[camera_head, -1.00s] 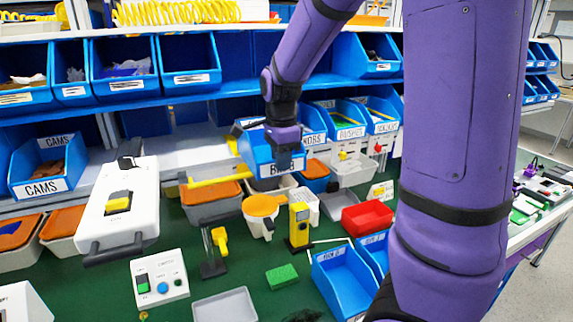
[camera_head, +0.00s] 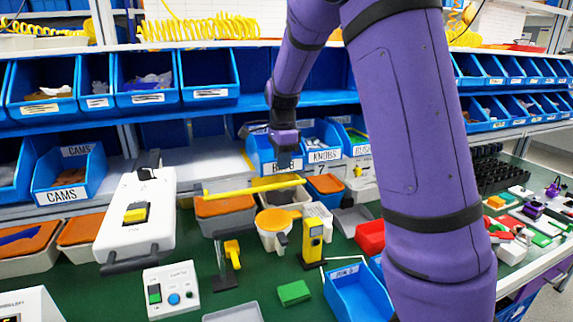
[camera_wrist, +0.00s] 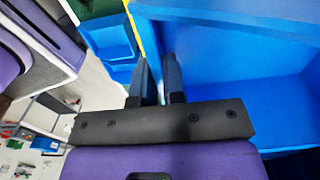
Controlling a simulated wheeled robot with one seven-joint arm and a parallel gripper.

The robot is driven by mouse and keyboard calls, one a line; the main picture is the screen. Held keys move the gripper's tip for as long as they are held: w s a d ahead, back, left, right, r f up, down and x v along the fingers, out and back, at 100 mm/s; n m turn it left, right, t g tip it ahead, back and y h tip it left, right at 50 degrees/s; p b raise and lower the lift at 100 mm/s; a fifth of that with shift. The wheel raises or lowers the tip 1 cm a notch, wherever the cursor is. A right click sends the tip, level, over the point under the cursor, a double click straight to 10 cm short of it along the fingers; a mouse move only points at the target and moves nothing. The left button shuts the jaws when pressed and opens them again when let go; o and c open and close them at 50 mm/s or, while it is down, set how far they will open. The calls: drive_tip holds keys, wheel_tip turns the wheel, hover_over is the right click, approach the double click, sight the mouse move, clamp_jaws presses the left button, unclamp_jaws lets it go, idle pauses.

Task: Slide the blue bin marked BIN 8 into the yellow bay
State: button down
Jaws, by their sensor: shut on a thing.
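The blue bin (camera_head: 259,160) stands at the lower shelf, immediately left of the KNOBS bin (camera_head: 322,157). My gripper partly hides its front label, so its marking is not fully readable. My gripper (camera_head: 286,152) is shut on the bin's front wall. In the wrist view, my gripper's dark fingers (camera_wrist: 157,75) stand at the edge of the blue bin (camera_wrist: 235,60), whose inside fills the right side. A thin yellow strip (camera_wrist: 143,30) runs beside the bin there. The rest of the yellow bay is hidden by the bin; I cannot tell how deep the bin sits.
The CAMS bin (camera_head: 68,178) stands at left, with bare shelf (camera_head: 205,152) between. A yellow device (camera_head: 312,240) and white case (camera_head: 137,215) stand on the green bench.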

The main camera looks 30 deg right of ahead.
drive_tip(key=shift+w+d+f, duration=0.15)
drive_tip(key=shift+w+d, duration=0.05)
drive_tip(key=shift+w, duration=0.75)
drive_tip(key=shift+w+d+f, duration=0.2)
drive_tip(key=shift+w, duration=0.8)
drive_tip(key=shift+w+d+f, duration=0.15)
drive_tip(key=shift+w+d, duration=0.05)
drive_tip(key=shift+w, duration=0.75)
drive_tip(key=c, duration=1.1)
unclamp_jaws()
drive_tip(key=shift+r, duration=0.1)
wheel_tip(320, 180, up, 11)
drive_tip(key=shift+f, duration=0.2)
drive_tip(key=shift+s, duration=0.1)
